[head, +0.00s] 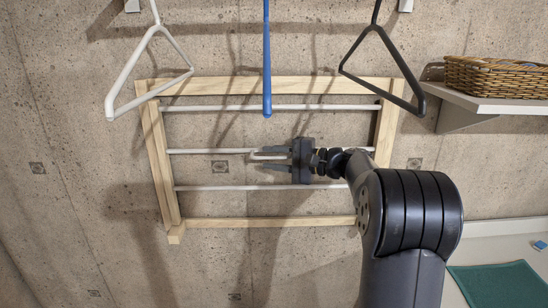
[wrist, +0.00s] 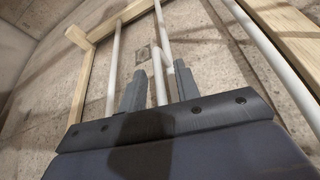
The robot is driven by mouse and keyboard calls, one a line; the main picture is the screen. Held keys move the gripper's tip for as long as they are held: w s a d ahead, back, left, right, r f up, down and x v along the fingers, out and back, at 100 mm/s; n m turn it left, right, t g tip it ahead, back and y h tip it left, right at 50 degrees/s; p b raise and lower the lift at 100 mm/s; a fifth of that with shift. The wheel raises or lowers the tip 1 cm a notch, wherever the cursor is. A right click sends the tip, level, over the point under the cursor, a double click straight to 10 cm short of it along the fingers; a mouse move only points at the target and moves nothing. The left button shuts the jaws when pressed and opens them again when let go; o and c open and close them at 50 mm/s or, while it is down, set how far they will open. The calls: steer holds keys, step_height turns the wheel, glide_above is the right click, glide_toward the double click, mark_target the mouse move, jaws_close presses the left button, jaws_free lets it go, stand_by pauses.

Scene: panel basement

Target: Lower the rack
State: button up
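The rack is a pale wooden frame (head: 162,165) with several white rods across it, against the concrete wall in the middle of the head view. A white loop-shaped handle (head: 268,157) shows near its middle rod. My gripper (head: 272,159) reaches in from the right, fingers pointing left. In the wrist view, the white handle (wrist: 159,88) lies between the two fingers of my gripper (wrist: 163,88), with a gap on each side. The fingers are open. The rack's wooden frame (wrist: 78,85) also shows in the wrist view. My arm hides part of the rack's lower right.
A white hanger (head: 125,75), a blue hanger (head: 267,60) and a black hanger (head: 400,62) hang in front of the rack's top. A wicker basket (head: 497,78) stands on a wall shelf (head: 490,104) at right. A green mat (head: 498,285) lies lower right.

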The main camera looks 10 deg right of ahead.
steer(key=shift+c, duration=0.2)
jaws_close()
steer(key=shift+f, duration=0.1)
